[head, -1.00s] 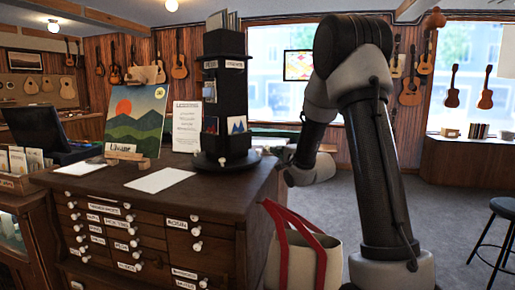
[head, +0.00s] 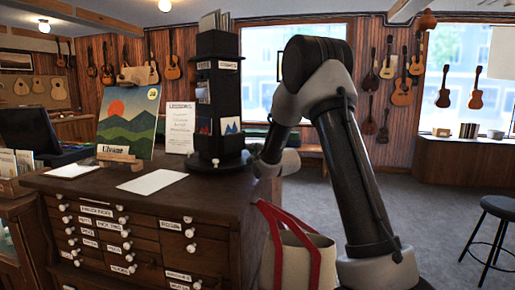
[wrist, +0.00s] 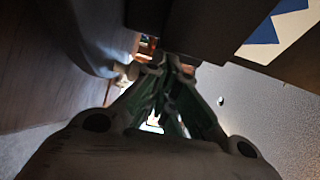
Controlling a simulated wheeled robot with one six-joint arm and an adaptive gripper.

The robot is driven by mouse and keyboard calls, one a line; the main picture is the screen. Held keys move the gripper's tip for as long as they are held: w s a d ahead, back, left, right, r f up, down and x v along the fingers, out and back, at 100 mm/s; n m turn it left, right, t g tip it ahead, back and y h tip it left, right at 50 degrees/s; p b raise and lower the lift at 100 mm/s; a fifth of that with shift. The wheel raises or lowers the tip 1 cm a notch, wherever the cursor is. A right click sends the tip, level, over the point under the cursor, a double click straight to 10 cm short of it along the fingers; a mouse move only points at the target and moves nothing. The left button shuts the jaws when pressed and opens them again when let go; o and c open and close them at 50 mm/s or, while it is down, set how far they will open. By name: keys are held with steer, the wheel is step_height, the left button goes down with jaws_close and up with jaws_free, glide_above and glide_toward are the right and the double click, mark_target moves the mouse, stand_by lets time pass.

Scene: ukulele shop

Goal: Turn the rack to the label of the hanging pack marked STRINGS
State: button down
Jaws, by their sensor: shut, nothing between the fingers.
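The rack (head: 219,90) is a dark, upright tower on a round base, standing on the wooden counter. It has small white labels near its top, too small to read, and picture cards lower down. I cannot make out a pack marked STRINGS. A blue-and-white card (head: 231,126) is on its right face and also shows at the upper right of the wrist view (wrist: 280,25). My arm reaches to the right side of the rack, low down; the fingers are not clear in the head view. In the wrist view my gripper (wrist: 168,72) is shut and empty, close by the dark rack parts; contact is unclear.
The counter (head: 150,200) has labelled drawers with white knobs. A landscape picture (head: 128,123), a standing sign (head: 180,127) and a white sheet (head: 152,182) lie left of the rack. A tote bag (head: 297,250) stands at the counter's right. A stool (head: 497,215) is far right; grey floor between is open.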

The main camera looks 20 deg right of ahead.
steer(key=shift+s+a+h, duration=0.1)
steer(key=shift+a+h, duration=0.1)
steer(key=shift+h, duration=0.1)
steer(key=shift+s+a+m, duration=0.1)
steer(key=shift+s+m, duration=0.1)
steer(key=shift+m, duration=0.1)
